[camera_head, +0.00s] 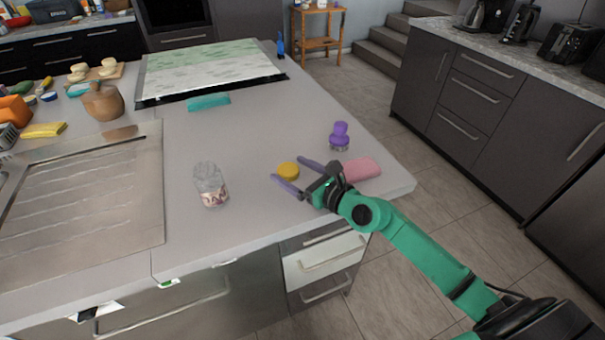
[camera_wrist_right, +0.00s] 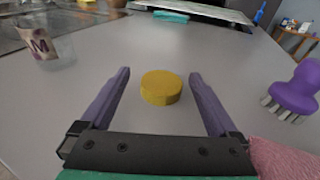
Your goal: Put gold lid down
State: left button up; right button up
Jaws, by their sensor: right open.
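The gold lid (camera_head: 288,171) is a small round yellow disc lying flat on the grey counter (camera_head: 262,222). In the right wrist view the lid (camera_wrist_right: 161,87) sits between and just beyond the spread fingers, with a gap on each side. My right gripper (camera_head: 290,175) is open and empty, low over the counter; its purple fingers also show in the right wrist view (camera_wrist_right: 160,82). A clear jar (camera_head: 211,186) with a printed label stands to the left of the lid. My left gripper is not in view.
A purple brush (camera_head: 340,136) stands behind the gripper, and a pink sponge (camera_head: 362,169) lies right beside it. A teal item (camera_head: 208,102) lies farther back. A metal drainboard (camera_head: 85,200) fills the left. The counter around the lid and jar is clear.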

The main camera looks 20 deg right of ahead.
jog(key=shift+s+a+r+p, duration=0.1)
jog(key=shift+r+p, duration=0.1)
jog(key=shift+p, duration=0.3)
jog(key=b+v, duration=0.5)
jog(key=v, duration=0.6)
jog(key=shift+s+d+b, duration=0.15)
jog(key=shift+d+b, duration=0.05)
jog(key=shift+b, duration=0.1)
jog(key=shift+s+d+r, duration=0.1)
jog(key=shift+s+r, duration=0.1)
jog(key=shift+r, duration=0.1)
